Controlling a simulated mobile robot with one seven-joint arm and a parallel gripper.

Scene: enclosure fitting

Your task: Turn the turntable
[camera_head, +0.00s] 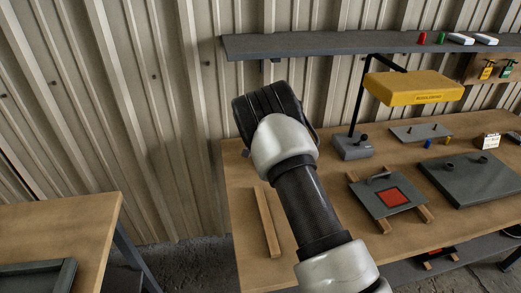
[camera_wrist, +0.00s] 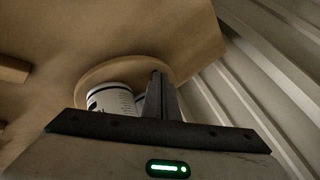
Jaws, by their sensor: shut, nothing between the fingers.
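The turntable (camera_wrist: 93,72) shows in the wrist view as a round wooden disc on the wooden table. A white can with dark print (camera_wrist: 111,100) stands on it, left of my fingers. Part of another pale object shows just behind the fingers; I cannot tell what it is. My gripper (camera_wrist: 157,75) is shut and empty, with its fingertips over the disc. I cannot tell whether they touch the disc or anything on it. In the head view my own arm hides the turntable and the fingers.
The workbench (camera_head: 335,255) stands against a corrugated wall. A shelf (camera_head: 345,45) hangs above. Another table (camera_head: 60,220) is at left.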

